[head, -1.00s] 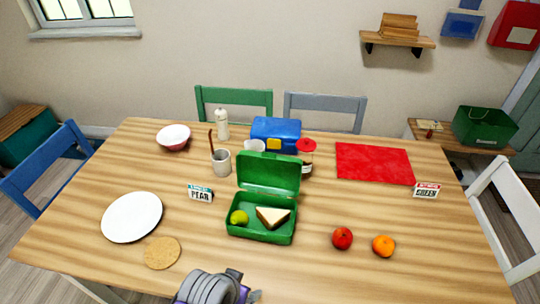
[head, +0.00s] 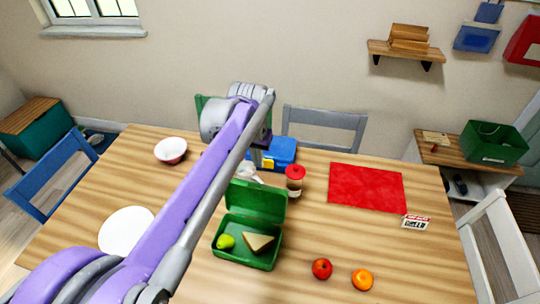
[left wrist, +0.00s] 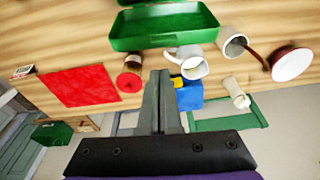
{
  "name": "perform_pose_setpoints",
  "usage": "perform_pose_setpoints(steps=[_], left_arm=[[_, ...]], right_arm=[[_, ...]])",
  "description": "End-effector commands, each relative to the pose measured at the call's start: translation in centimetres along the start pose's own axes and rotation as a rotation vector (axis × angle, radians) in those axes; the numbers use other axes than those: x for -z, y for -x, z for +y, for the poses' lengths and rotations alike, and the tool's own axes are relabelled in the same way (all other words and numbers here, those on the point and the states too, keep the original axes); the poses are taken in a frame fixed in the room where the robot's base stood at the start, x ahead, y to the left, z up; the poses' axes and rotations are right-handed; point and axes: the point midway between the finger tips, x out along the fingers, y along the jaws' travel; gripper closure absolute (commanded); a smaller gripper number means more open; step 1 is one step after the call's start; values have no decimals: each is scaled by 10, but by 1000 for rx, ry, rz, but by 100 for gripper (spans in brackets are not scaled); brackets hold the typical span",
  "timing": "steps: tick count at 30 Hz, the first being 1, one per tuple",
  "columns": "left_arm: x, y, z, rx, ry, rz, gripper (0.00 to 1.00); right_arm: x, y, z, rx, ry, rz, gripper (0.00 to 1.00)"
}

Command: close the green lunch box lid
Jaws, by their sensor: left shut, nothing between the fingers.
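The green lunch box (head: 232,256) stands on the table with its lid (head: 258,200) raised at the back. A sandwich (head: 258,242) and a green fruit (head: 226,241) lie inside it. My left arm reaches across from the lower left. My left gripper (head: 257,160) points down beyond the raised lid, near the blue box, apart from the lid. In the left wrist view the gripper (left wrist: 160,76) is shut and empty, with the green lunch box lid (left wrist: 165,28) near the top of the picture. My right gripper is not in view.
Close to my gripper stand a blue box (head: 284,151), a red-topped jar (head: 295,182) and a white mug (left wrist: 192,64). A red mat (head: 367,187) lies right. An apple (head: 322,268) and an orange (head: 362,279) lie right of the box. A plate (head: 125,232) lies left.

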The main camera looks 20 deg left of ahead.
Motion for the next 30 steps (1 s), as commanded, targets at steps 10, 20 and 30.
perform_pose_setpoints(steps=[10, 20, 30], left_arm=[[25, -5, -9, -1, 14, -21, 100], [24, -74, -9, -1, 13, -20, 100], [-8, -75, -8, -1, 14, -18, 100]], right_arm=[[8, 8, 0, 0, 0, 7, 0], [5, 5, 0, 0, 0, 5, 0], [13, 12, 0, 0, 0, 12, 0]])
